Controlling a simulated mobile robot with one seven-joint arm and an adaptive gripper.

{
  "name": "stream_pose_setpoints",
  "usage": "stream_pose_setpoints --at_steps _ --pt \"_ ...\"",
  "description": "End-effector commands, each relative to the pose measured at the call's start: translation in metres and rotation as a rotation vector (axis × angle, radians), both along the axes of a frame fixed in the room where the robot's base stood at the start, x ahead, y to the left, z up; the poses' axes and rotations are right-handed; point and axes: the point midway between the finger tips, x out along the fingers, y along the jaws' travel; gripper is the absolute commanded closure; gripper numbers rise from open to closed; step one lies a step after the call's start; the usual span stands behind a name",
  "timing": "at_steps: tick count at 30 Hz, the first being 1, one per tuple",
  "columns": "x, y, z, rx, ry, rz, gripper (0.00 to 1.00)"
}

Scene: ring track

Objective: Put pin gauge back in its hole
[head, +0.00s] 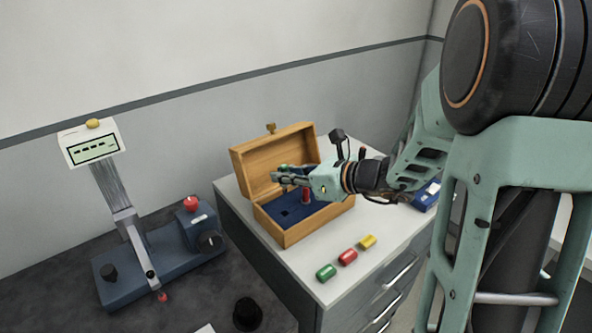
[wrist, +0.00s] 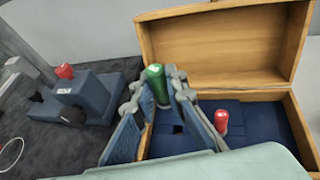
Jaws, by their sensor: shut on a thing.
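My gripper (head: 278,177) is shut on a green-topped pin gauge (wrist: 155,82), over the open wooden box (head: 286,234). In the head view only a bit of green shows behind the fingers. The wrist view shows the gauge between both fingers; its lower end is hidden. A red-topped pin gauge (wrist: 221,121) stands in the insert, right of the held one in the wrist view.
The raised box lid (wrist: 225,50) stands behind the insert. Green (head: 326,272), red (head: 348,257) and yellow (head: 367,241) small pieces lie on the cabinet top in front. A blue box (head: 427,195) is at right. A measuring stand (head: 160,262) is on the dark bench at left.

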Motion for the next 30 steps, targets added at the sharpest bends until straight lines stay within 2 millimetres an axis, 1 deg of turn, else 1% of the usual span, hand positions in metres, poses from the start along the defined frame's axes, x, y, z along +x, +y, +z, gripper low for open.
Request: stream_pose_setpoints --at_steps 3,17,23,30 --pt "0.0 0.003 0.0 0.0 0.0 0.004 1.0" --pt "0.0 0.002 -0.002 0.0 -0.001 0.0 1.0" --pt "0.0 0.002 -0.016 0.0 0.0 0.0 1.0" --pt "0.0 0.002 -0.04 0.001 0.001 0.001 1.0"
